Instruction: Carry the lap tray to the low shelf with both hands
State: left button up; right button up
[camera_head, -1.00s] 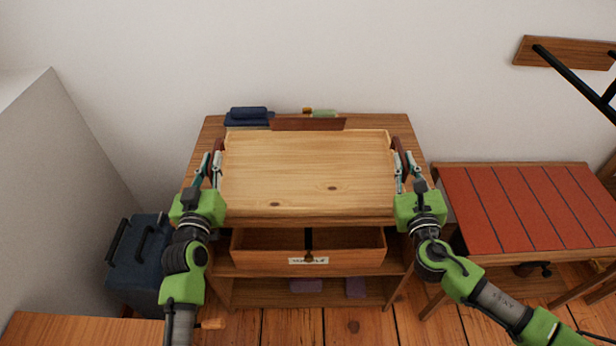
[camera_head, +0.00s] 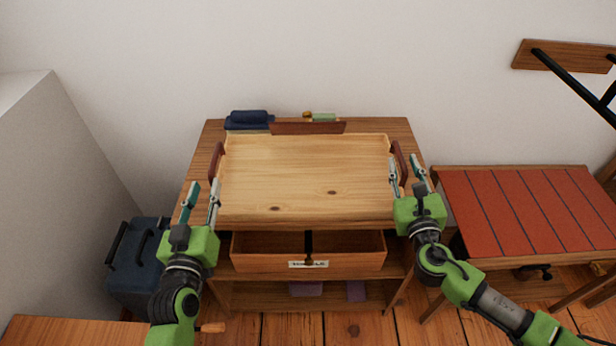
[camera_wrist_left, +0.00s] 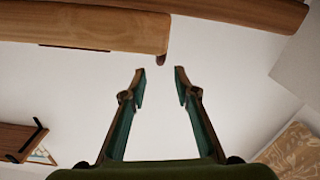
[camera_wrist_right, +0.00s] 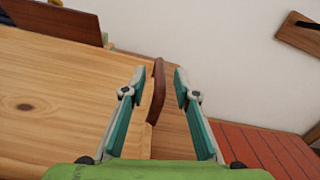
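The lap tray (camera_head: 300,180) is a pale wooden tray with dark red-brown end handles, lying on the wooden desk (camera_head: 408,140). My left gripper (camera_head: 202,188) is open and empty, in front of the left handle (camera_head: 216,160). My right gripper (camera_head: 406,170) is open beside the right handle (camera_head: 399,158). In the right wrist view, that handle (camera_wrist_right: 157,90) shows between and beyond the open fingers, with no visible grip. I cannot tell which surface is the low shelf; a low red-topped stand (camera_head: 525,210) is at the right, and a bottom shelf (camera_head: 265,294) is under the desk.
An open drawer (camera_head: 290,262) sticks out below the tray. A brown upright board (camera_head: 307,128), dark folded cloth (camera_head: 249,120) and a green item (camera_head: 324,117) are behind it. A dark blue case (camera_head: 138,265) stands at the left. The red top looks clear.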

pick_arm(q)
jog(key=s, duration=0.3)
jog(key=shift+s, duration=0.15)
pick_arm(e)
jog(key=shift+s, duration=0.2)
pick_arm(q)
jog(key=shift+s, duration=0.25)
pick_arm(e)
jog(key=s, duration=1.1)
jog(key=shift+s+d, duration=0.15)
jog(key=shift+s, duration=0.15)
